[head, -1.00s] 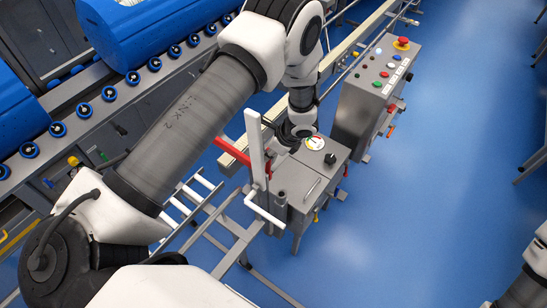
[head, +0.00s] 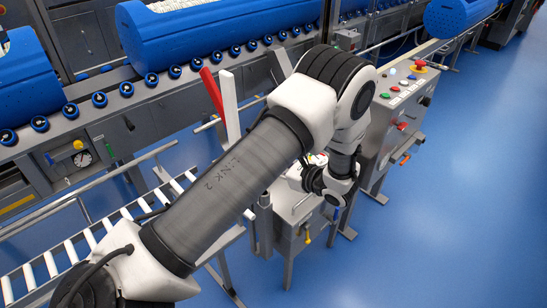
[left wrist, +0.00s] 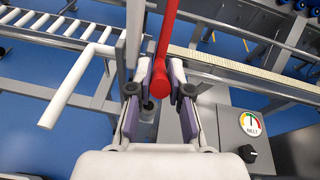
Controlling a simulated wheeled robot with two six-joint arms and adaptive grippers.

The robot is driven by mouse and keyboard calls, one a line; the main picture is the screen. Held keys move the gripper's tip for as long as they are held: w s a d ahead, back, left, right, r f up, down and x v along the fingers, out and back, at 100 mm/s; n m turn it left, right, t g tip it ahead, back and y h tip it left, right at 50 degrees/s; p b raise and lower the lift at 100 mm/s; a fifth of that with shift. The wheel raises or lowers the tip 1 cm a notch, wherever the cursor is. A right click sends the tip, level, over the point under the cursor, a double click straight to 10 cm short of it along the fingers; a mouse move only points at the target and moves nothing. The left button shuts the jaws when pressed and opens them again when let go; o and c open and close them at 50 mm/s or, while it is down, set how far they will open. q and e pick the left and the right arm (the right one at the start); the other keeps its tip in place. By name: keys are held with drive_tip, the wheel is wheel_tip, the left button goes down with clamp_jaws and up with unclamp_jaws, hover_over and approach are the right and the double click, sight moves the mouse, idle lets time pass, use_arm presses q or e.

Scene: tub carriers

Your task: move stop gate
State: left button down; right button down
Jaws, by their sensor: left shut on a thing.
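A red lever (head: 212,90) stands tilted beside a pale upright bar (head: 230,104) in the head view; its lower part is hidden behind my left arm. In the left wrist view the red lever (left wrist: 166,45) runs down between the fingers of my left gripper (left wrist: 160,88), its rounded red end near the fingertips. The gripper is shut on this lever. The pale bar (left wrist: 135,35) stands just left of the lever there. In the head view my left fingers are hidden behind the arm. My right gripper is not in view. Which part is the stop gate cannot be told for sure.
A grey box with a MELT dial (left wrist: 251,124) and black knob stands beside the gripper. A white-roller track (head: 82,240) lies at left. A control panel (head: 400,90) with a red stop button stands right. Blue tubs (head: 180,40) sit on a conveyor behind. The right floor is clear.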

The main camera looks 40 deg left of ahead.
use_arm(q)
wheel_tip(320, 180, down, 8)
drive_tip(key=d+y+b, duration=0.2)
drive_tip(key=y+b, duration=0.5)
drive_tip(key=b, duration=0.6)
drive_tip(key=shift+d+r+n+b, duration=0.15)
drive_tip(key=shift+d+n+b, duration=0.15)
drive_tip(key=shift+d, duration=0.05)
drive_tip(key=shift+s, duration=0.1)
drive_tip(key=c, duration=1.4)
unclamp_jaws()
drive_tip(key=shift+o, duration=0.2)
drive_tip(key=v, duration=1.2)
drive_tip(key=shift+f, duration=0.3)
drive_tip(key=shift+a, duration=0.2)
